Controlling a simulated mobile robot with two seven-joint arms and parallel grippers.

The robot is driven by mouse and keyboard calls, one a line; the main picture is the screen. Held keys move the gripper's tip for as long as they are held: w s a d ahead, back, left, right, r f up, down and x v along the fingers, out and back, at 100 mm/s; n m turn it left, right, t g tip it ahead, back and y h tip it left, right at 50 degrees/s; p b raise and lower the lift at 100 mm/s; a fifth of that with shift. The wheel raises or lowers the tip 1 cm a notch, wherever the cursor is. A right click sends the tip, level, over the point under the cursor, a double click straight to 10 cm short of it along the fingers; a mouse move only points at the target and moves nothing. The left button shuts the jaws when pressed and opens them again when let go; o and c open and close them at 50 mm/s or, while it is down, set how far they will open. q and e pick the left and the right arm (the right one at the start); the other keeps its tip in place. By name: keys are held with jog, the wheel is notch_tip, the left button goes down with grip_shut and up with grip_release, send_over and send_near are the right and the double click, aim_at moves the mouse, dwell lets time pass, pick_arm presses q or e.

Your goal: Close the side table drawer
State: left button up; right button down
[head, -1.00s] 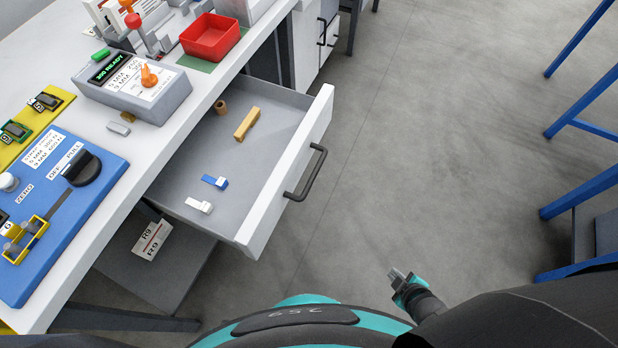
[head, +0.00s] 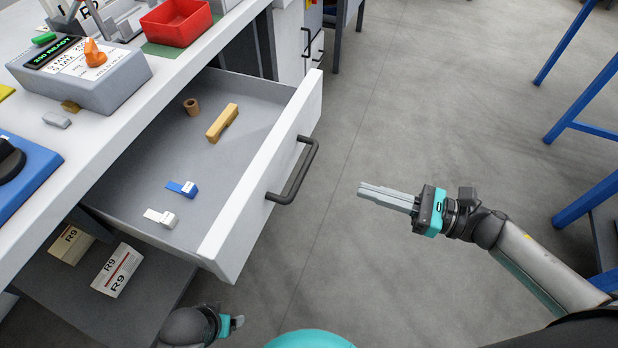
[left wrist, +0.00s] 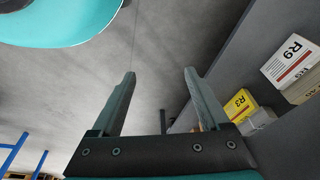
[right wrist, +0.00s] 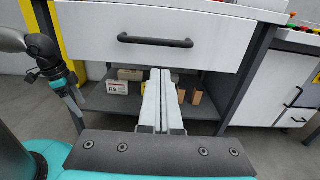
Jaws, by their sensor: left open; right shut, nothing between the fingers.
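The side table drawer (head: 262,170) is pulled open from under the white worktop, with a dark bar handle (head: 296,172) on its white front. The drawer front also shows in the right wrist view (right wrist: 165,58), with its handle (right wrist: 155,41) above my fingertips. My right gripper (head: 362,190) is shut and empty, to the right of the handle and apart from it, fingers pointing at the drawer. My left gripper (left wrist: 158,75) is open and empty, low by the lower shelf; in the head view only part of it (head: 238,322) shows at the bottom.
Inside the drawer lie a tan block (head: 222,123), a brown cylinder (head: 191,107), a blue piece (head: 183,188) and a white piece (head: 160,217). Boxes marked R9 (head: 118,270) sit on the shelf below. Blue frame legs (head: 590,130) stand at right; the floor between is clear.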

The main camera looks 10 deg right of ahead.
aim_at(286, 166)
pick_arm(q)
jog(key=r, duration=0.1)
jog(key=w+r+b, duration=0.1)
jog(key=w+r, duration=0.1)
jog(key=shift+d+r+t+b, duration=0.15)
jog(key=shift+r+t+b, duration=0.1)
jog(key=shift+t+b, duration=0.1)
pick_arm(e)
jog(key=x, duration=1.4)
